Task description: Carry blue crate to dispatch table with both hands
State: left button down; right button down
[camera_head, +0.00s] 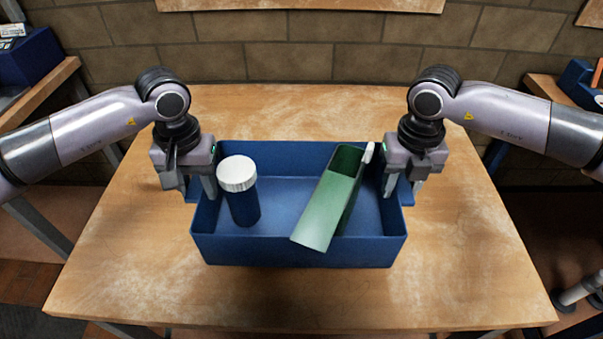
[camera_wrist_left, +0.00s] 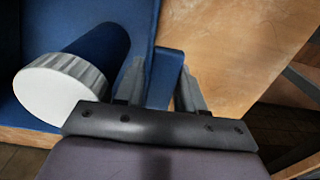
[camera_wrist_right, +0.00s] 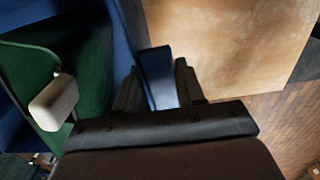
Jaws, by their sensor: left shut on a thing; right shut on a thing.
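The blue crate (camera_head: 300,250) is over the middle of a wooden table (camera_head: 130,270); I cannot tell whether it touches the top. Inside it, a blue bottle with a white lid (camera_head: 238,188) stands at the left, and a green open box (camera_head: 328,207) leans at the right. My left gripper (camera_head: 203,190) is shut on the crate's left handle, a blue tab seen between the fingers in the left wrist view (camera_wrist_left: 165,80). My right gripper (camera_head: 397,185) is shut on the right handle, seen between the fingers in the right wrist view (camera_wrist_right: 158,78).
A brick wall (camera_head: 320,60) stands behind the table. Other tables with blue items stand at the far left (camera_head: 30,58) and far right (camera_head: 580,85). The tabletop around the crate is clear.

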pick_arm(q)
jog(key=shift+f, duration=0.3)
pick_arm(e)
jog(key=shift+f, duration=0.35)
pick_arm(q)
jog(key=shift+f+b, duration=0.2)
jog(key=shift+b, duration=0.1)
pick_arm(e)
jog(key=shift+f, duration=0.15)
